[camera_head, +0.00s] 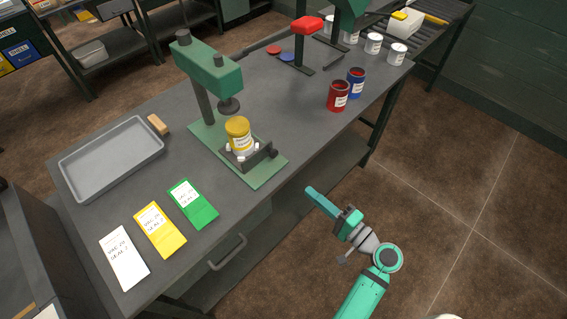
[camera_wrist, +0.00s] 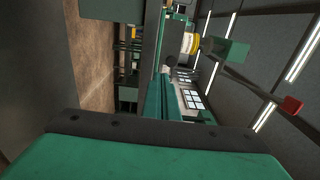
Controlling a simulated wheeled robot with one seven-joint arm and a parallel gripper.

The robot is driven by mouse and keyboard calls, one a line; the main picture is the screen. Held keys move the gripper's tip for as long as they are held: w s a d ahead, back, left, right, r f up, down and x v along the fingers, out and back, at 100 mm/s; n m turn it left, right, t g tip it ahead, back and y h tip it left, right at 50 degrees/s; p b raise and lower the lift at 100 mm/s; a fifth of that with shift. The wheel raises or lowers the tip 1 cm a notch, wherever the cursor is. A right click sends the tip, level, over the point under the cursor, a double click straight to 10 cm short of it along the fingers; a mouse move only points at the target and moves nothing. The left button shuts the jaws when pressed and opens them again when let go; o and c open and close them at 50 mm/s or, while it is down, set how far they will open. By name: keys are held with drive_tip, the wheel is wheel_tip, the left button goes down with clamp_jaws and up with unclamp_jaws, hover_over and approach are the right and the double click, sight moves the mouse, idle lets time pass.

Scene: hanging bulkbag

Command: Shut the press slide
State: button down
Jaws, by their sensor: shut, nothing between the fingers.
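The green press (camera_head: 211,75) stands on the workbench, with a column, a head and a round pad above a green base plate. Its slide (camera_head: 247,156) is a dark carriage on the base plate, holding a yellow-lidded can (camera_head: 239,133). The can sits in front of the pad, not directly below it. My gripper (camera_head: 318,195) is shut and empty, in the air off the near right side of the bench, apart from the press. In the tilted wrist view, a yellow-and-white can (camera_wrist: 191,42) shows at top centre.
A grey tray (camera_head: 112,158) and green, yellow and white cards lie at the left of the bench. A red can (camera_head: 338,96) and a blue can (camera_head: 355,83) stand to the right. A drawer handle (camera_head: 227,252) juts from the front. The floor at right is clear.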

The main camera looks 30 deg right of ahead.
sight(275, 156)
drive_tip(key=x, duration=0.4)
drive_tip(key=r+x, duration=0.1)
drive_tip(key=x, duration=0.4)
drive_tip(key=r+x, duration=0.1)
drive_tip(key=x, duration=0.3)
drive_tip(key=shift+w+d+r, duration=0.1)
drive_tip(key=shift+w+r, duration=0.05)
drive_tip(key=shift+w, duration=0.15)
